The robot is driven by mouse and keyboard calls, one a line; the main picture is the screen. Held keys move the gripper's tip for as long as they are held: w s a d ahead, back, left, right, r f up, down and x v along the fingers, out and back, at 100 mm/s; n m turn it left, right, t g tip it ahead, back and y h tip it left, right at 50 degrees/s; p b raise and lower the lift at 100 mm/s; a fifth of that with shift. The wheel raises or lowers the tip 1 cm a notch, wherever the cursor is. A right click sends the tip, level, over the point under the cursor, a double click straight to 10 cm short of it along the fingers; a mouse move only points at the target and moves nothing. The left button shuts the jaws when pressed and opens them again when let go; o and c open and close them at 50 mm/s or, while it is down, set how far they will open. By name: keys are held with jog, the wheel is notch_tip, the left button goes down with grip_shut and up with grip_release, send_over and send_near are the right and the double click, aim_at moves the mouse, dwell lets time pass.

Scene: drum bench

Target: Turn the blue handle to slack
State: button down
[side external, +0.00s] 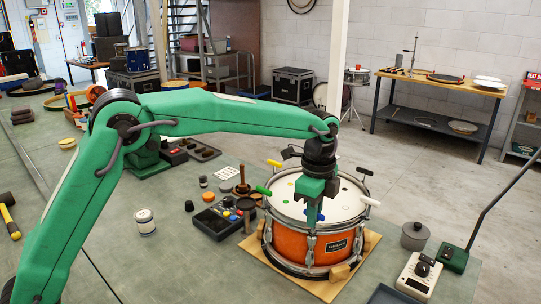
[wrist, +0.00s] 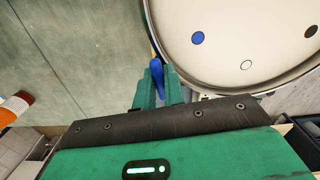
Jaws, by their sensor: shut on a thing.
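An orange snare drum (side external: 285,241) with a white head stands on a wooden board (side external: 345,279). Its head also fills the upper right of the wrist view (wrist: 240,25), with a blue dot (wrist: 197,38) near the rim. The blue handle (wrist: 157,74) is at the drum's rim, between my gripper's green fingers (wrist: 159,92). My gripper is shut on it, pointing down at the near rim in the side view (side external: 312,218). The blue handle is hidden behind my gripper there.
Around the rim are a green handle (side external: 263,190), a yellow handle (side external: 274,163), a white handle (side external: 370,201) and a black handle (side external: 364,171). A parts tray (side external: 220,220) lies left of the drum. A grey pot (side external: 415,236) and a metering box (side external: 419,275) stand right.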

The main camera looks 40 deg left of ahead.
jog(key=n, duration=0.6)
jog(key=shift+n, duration=0.4)
jog(key=n, duration=0.3)
jog(key=shift+r+n, duration=0.1)
jog(key=shift+n, duration=0.2)
jog(key=n, duration=0.3)
jog(key=shift+n, duration=0.3)
jog(key=n, duration=1.3)
jog(key=shift+n, duration=0.3)
jog(key=n, duration=1.1)
jog(key=shift+n, duration=0.4)
jog(key=n, duration=0.5)
jog(key=shift+n, duration=1.1)
jog(key=shift+a, duration=0.1)
jog(key=c, duration=1.5)
grip_release()
